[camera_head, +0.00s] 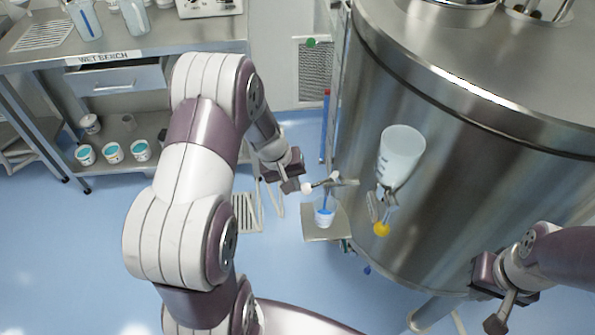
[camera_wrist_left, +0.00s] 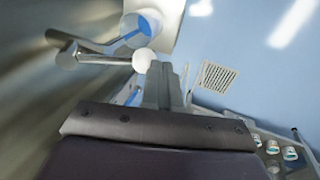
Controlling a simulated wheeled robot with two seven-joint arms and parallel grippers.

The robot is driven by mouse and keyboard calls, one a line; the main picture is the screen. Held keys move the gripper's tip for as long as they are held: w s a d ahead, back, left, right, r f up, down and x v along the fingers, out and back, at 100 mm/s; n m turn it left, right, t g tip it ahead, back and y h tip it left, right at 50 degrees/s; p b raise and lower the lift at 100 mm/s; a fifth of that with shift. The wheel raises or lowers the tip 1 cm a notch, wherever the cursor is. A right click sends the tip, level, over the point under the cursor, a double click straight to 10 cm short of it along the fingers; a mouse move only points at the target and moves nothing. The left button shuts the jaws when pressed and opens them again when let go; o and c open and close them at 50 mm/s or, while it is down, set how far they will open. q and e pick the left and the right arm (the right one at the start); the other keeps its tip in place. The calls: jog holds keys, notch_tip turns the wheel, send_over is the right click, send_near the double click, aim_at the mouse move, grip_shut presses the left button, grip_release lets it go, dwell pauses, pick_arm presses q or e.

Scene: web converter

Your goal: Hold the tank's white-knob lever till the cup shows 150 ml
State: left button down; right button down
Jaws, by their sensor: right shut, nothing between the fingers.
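The steel tank (camera_head: 480,150) fills the right of the head view. A lever with a white knob (camera_head: 307,188) sticks out from the tap (camera_head: 345,182) on its side; the knob also shows in the left wrist view (camera_wrist_left: 143,60). My left gripper (camera_head: 293,186) is at the knob, its fingers close together with the knob beside their tips; contact is unclear. The cup (camera_head: 323,218), holding blue liquid, stands below the tap, and a blue streak shows above it. Its marks are too small to read. My right gripper (camera_head: 495,325) is shut and empty at lower right.
The cup stands on a small steel shelf (camera_head: 340,232) beside the tank. A translucent graduated vessel with a yellow-knobbed valve (camera_head: 400,150) is on the tank's front. A wet bench (camera_head: 180,40) with several blue-filled cups below stands at left. Blue floor lies between.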

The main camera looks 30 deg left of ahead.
pick_arm(q)
jog(key=shift+s+f, duration=0.15)
jog(key=shift+f, duration=0.05)
pick_arm(e)
jog(key=shift+f, duration=0.15)
pick_arm(q)
jog(key=shift+s+d+f, duration=0.15)
jog(key=shift+s+f, duration=0.1)
dwell(1.2)
jog(key=shift+w+r, duration=0.25)
jog(key=shift+w, duration=0.1)
pick_arm(e)
jog(key=shift+a, duration=0.1)
dwell(1.8)
